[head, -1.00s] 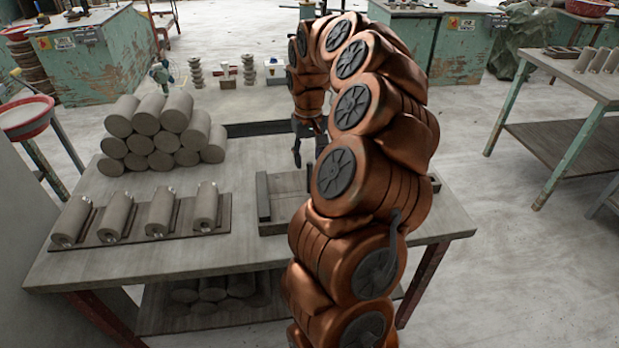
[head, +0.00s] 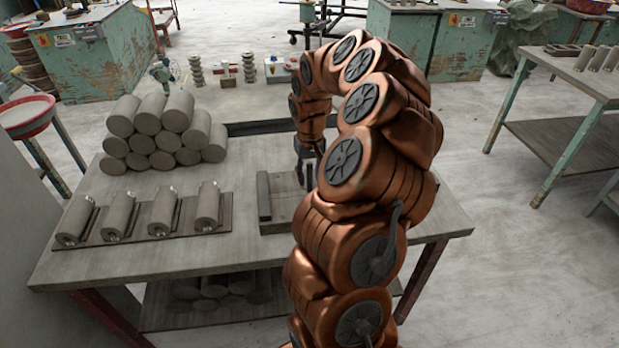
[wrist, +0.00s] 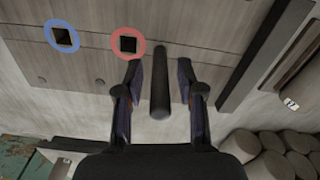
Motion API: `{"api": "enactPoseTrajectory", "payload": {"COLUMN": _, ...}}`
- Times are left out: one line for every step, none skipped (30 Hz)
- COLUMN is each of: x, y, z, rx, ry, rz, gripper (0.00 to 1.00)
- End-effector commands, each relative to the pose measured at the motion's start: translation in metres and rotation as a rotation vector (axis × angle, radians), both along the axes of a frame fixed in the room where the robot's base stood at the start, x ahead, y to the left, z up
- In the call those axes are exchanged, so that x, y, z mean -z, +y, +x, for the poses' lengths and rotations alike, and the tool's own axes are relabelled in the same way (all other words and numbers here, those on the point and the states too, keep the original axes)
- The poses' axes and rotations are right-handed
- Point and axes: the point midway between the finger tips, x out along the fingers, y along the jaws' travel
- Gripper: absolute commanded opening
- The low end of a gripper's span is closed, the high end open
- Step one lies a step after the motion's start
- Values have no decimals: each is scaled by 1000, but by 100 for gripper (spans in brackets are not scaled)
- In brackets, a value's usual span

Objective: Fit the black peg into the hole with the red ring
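In the wrist view, a black peg (wrist: 159,85) stands out from the grey board (wrist: 95,22) between the two fingers of my gripper (wrist: 159,78). The fingers are open, with a visible gap on each side of the peg. The square hole with the red ring (wrist: 128,33) lies just left of the peg and looks empty. A second square hole, with a blue ring (wrist: 49,30), is further left. In the head view, my gripper (head: 304,172) is low over the board (head: 278,222), and the dark peg (head: 311,177) shows beside it. My arm hides the holes there.
A dark raised bar (head: 264,196) edges the board's left side. Several clay cylinders lie in a rack (head: 228,215) on the left, and a stack of cylinders (head: 147,122) stands behind it. The table (head: 130,268) is clear at its front edge.

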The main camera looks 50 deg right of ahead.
Motion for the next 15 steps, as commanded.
{"api": "enactPoseTrajectory", "payload": {"x": 0, "y": 0, "z": 0, "rx": 0, "ry": 0, "rz": 0, "gripper": 30}}
{"api": "enactPoseTrajectory", "payload": {"x": 0, "y": 0, "z": 0, "rx": 0, "ry": 0, "rz": 0, "gripper": 27}}
{"api": "enactPoseTrajectory", "payload": {"x": 0, "y": 0, "z": 0, "rx": 0, "ry": 0, "rz": 0, "gripper": 22}}
{"api": "enactPoseTrajectory", "payload": {"x": 0, "y": 0, "z": 0, "rx": 0, "ry": 0, "rz": 0, "gripper": 19}}
{"api": "enactPoseTrajectory", "payload": {"x": 0, "y": 0, "z": 0, "rx": 0, "ry": 0, "rz": 0, "gripper": 16}}
{"api": "enactPoseTrajectory", "payload": {"x": 0, "y": 0, "z": 0, "rx": 0, "ry": 0, "rz": 0, "gripper": 12}}
{"api": "enactPoseTrajectory", "payload": {"x": 0, "y": 0, "z": 0, "rx": 0, "ry": 0, "rz": 0, "gripper": 9}}
{"api": "enactPoseTrajectory", "payload": {"x": 0, "y": 0, "z": 0, "rx": -1, "ry": 1, "rz": 0, "gripper": 6}}
{"api": "enactPoseTrajectory", "payload": {"x": 0, "y": 0, "z": 0, "rx": -1, "ry": 1, "rz": 0, "gripper": 2}}
{"api": "enactPoseTrajectory", "payload": {"x": 0, "y": 0, "z": 0, "rx": -1, "ry": 1, "rz": 0, "gripper": 0}}
{"api": "enactPoseTrajectory", "payload": {"x": 0, "y": 0, "z": 0, "rx": -1, "ry": 1, "rz": 0, "gripper": 0}}
{"api": "enactPoseTrajectory", "payload": {"x": 0, "y": 0, "z": 0, "rx": -1, "ry": 1, "rz": 0, "gripper": 0}}
{"api": "enactPoseTrajectory", "payload": {"x": 0, "y": 0, "z": 0, "rx": -1, "ry": 1, "rz": 0, "gripper": 0}}
{"api": "enactPoseTrajectory", "payload": {"x": 0, "y": 0, "z": 0, "rx": -1, "ry": 1, "rz": 0, "gripper": 0}}
{"api": "enactPoseTrajectory", "payload": {"x": 0, "y": 0, "z": 0, "rx": -1, "ry": 1, "rz": 0, "gripper": 0}}
